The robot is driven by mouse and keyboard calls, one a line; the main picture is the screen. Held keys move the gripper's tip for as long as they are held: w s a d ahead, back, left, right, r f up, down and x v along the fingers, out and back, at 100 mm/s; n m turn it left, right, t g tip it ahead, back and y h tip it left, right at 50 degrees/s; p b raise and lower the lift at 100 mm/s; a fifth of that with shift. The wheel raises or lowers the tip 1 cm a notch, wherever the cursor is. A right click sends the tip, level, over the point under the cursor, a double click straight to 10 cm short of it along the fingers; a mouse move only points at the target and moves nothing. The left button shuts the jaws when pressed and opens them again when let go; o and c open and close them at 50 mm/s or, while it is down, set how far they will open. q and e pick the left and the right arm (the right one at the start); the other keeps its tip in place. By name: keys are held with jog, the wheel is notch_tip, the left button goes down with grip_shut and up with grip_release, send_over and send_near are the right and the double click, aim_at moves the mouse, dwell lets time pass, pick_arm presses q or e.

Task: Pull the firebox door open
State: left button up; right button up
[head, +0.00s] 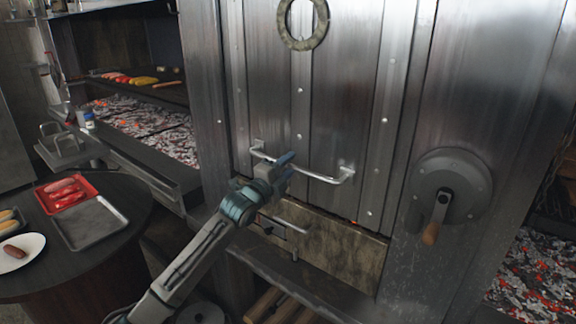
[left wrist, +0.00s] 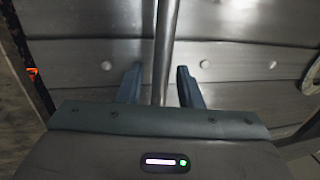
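The firebox door (head: 341,100) is a tall panel of riveted metal plates, and it looks shut. A pale horizontal bar handle (head: 325,178) is fixed across its lower part by two brackets. My left gripper (head: 286,166) is at the handle, left of its middle. In the left wrist view the handle bar (left wrist: 166,45) runs between the two blue fingers of my left gripper (left wrist: 159,82). The fingers are apart, with a gap on each side of the bar. The door surface fills the space behind them. My right gripper is in neither view.
A round crank plate (head: 462,180) with a wooden-ended handle is right of the door. A ring (head: 291,38) hangs high on the door. A smaller latch bar (head: 284,221) sits below the handle. At left, a round table (head: 120,235) holds trays, and glowing coals (head: 150,125) lie beyond.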

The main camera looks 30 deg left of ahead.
pick_arm(q)
grip_shut()
